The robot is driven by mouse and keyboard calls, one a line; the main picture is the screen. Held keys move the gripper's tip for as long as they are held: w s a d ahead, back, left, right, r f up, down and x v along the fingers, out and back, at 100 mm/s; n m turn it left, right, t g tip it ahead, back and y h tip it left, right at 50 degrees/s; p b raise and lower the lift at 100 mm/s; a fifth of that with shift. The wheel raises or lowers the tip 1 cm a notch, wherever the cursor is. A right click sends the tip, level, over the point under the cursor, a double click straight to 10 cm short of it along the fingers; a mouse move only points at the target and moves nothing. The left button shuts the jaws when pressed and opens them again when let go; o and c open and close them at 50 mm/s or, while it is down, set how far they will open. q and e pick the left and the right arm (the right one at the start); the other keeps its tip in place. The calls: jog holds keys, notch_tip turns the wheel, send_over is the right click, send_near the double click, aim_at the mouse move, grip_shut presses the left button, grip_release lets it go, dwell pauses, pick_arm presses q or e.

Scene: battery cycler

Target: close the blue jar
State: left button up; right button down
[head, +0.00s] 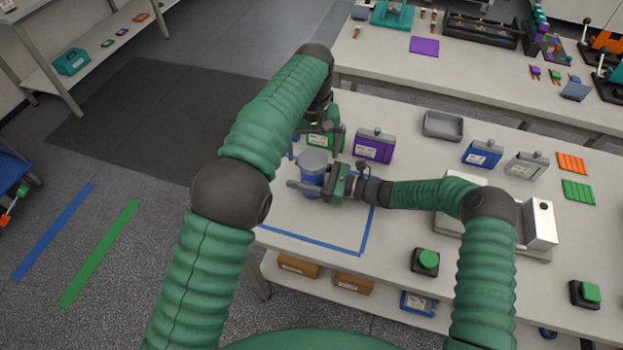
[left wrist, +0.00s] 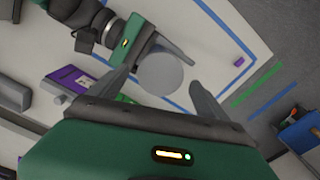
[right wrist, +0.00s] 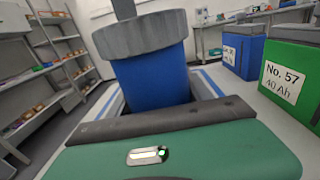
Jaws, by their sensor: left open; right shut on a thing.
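The blue jar (head: 312,181) stands on the table inside a blue tape outline, with a round grey lid (head: 312,160) at its top. In the right wrist view, the jar (right wrist: 153,80) shows close up, with the lid (right wrist: 142,36) over its mouth; I cannot tell whether the lid is seated. My right gripper (head: 316,188) is shut around the jar from the right. My left gripper (head: 318,148) is above the jar, open. In the left wrist view, the lid (left wrist: 161,73) lies between and beyond the spread left fingertips. A grey part above the lid is cut off in the right wrist view.
A green battery (head: 336,139) and a purple battery (head: 374,147) stand close behind the jar. A blue battery (head: 482,153), a grey battery (head: 526,165) and a grey tray (head: 443,125) are further right. A green button (head: 425,260) sits near the front.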

pick_arm(q)
jog(key=shift+f, duration=1.25)
jog(key=c, duration=1.5)
jog(key=shift+m, duration=0.3)
jog(key=o, duration=1.6)
jog(key=shift+o, duration=0.2)
